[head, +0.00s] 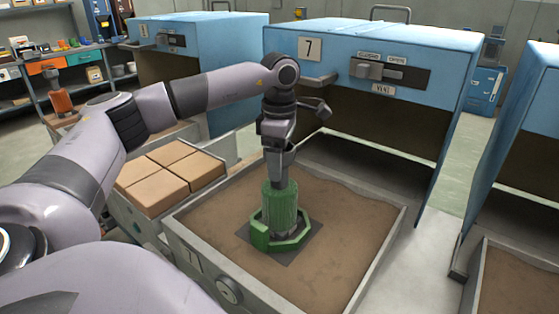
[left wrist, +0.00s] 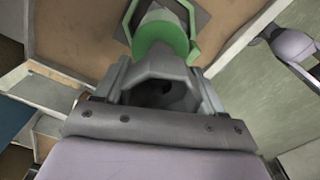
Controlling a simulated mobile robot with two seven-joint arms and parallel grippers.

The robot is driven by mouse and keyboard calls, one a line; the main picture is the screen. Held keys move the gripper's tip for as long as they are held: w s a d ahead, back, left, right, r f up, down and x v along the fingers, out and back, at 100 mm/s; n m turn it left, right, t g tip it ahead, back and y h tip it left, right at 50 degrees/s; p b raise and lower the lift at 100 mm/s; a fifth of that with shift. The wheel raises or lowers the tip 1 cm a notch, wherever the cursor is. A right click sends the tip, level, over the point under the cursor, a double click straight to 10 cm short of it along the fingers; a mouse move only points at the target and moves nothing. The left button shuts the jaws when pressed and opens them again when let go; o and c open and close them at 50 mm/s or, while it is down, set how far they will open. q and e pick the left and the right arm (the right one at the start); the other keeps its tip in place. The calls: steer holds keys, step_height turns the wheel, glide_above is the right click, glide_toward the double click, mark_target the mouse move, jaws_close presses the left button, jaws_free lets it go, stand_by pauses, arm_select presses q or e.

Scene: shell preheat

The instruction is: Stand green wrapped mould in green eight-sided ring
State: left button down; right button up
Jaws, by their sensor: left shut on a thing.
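The green wrapped mould (head: 280,205) is an upright ribbed cylinder, held from above by my left gripper (head: 279,177). The gripper is shut on its top. The mould's lower end is inside the outline of the green eight-sided ring (head: 260,239), whose near wall hides its foot; I cannot tell whether it touches the bottom. The ring lies on a dark square plate (head: 308,233) in the sand. In the left wrist view the mould (left wrist: 160,32) shows beyond the fingers, with the ring (left wrist: 192,22) around it. My right gripper is not in view.
The sand tray (head: 385,250) has raised pale walls; the sand right of the ring is clear. Tan blocks (head: 165,175) sit in a box left of it. A blue cabinet marked 7 (head: 440,45), with a vent slider, stands behind the tray. Another blue cabinet is at right.

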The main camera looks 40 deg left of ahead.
arm_select(q)
steer(key=shift+f, duration=0.25)
steer(key=shift+f, duration=0.15)
steer(key=shift+c, duration=0.5)
jaws_free()
step_height(320, 180, up, 13)
steer(key=p, duration=0.1)
steer(key=shift+f, duration=0.15)
